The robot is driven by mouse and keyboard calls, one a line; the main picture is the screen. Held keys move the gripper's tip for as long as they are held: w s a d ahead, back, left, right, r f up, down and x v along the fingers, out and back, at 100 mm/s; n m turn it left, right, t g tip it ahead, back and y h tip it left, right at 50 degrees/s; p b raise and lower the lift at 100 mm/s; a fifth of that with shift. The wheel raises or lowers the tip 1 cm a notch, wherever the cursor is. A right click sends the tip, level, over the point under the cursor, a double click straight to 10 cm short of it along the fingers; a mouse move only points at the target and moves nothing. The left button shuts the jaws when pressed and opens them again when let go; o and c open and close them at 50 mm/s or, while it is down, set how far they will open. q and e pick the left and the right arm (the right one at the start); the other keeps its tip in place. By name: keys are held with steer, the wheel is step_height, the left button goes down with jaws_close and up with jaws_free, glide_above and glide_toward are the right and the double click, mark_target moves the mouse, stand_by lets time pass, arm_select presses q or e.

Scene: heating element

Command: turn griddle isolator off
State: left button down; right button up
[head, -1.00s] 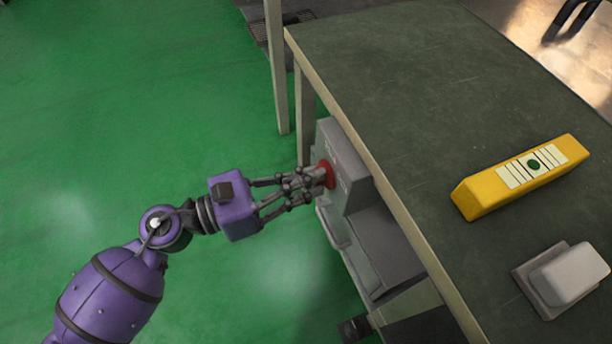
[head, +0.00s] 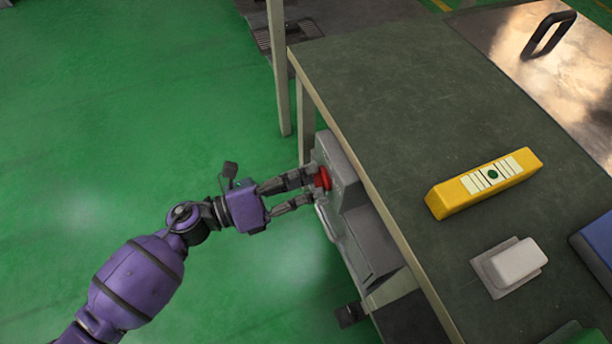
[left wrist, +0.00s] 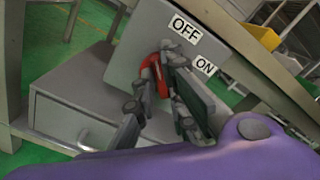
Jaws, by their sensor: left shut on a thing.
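The griddle isolator is a grey box (head: 338,168) under the near edge of the table, with a red knob (head: 323,178) on its face. In the left wrist view the red knob (left wrist: 154,72) sits by an OFF label (left wrist: 185,28) and an ON label (left wrist: 204,66). My left gripper (head: 312,187) reaches in from the left and is shut on the red knob, one finger on each side. The fingers hide part of the knob, so its exact setting is hard to read. My right gripper is not in view.
The dark green table (head: 400,110) stands over the isolator, its edge close to my left gripper. Green floor (head: 120,120) at left is free.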

arm_select(q)
steer(key=n+p, duration=0.5)
steer(key=n, duration=0.4)
steer(key=shift+f, duration=0.2)
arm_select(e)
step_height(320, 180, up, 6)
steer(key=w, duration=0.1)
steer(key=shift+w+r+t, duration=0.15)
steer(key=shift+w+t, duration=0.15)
arm_select(q)
steer(key=c, duration=1.8)
jaws_free()
steer(key=shift+a, duration=0.1)
steer(key=v, duration=1.2)
